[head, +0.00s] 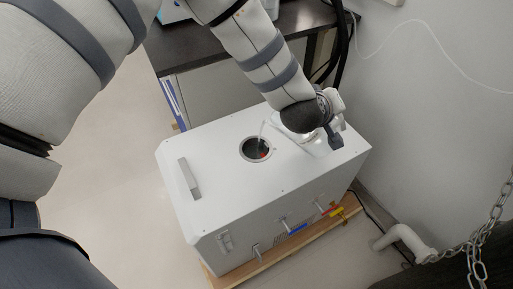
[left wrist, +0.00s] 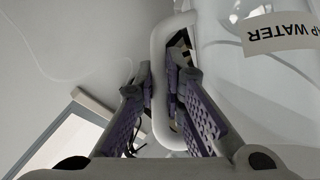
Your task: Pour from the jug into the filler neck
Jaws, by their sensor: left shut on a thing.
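The filler neck (head: 243,152) is a round, metal-rimmed dark opening in the top of the white box, with a small red bit inside. The jug (head: 311,139) is pale and see-through, over the box's right half, to the right of the neck. My left gripper (head: 334,132) and wrist partly hide it; its exact tilt is hard to tell. In the left wrist view, my left gripper (left wrist: 164,100) has its purple-padded fingers either side of the jug's white handle (left wrist: 158,55), shut on it. The jug's body (left wrist: 225,65) carries a TAP WATER label, upside down. My right gripper is out of view.
The white box (head: 215,215) stands on a wooden pallet (head: 270,262), with blue, red and yellow valves on its front. A dark bench (head: 195,48) is behind. A wall, pipe (head: 405,236) and chain (head: 480,250) are at the right. The floor at left is clear.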

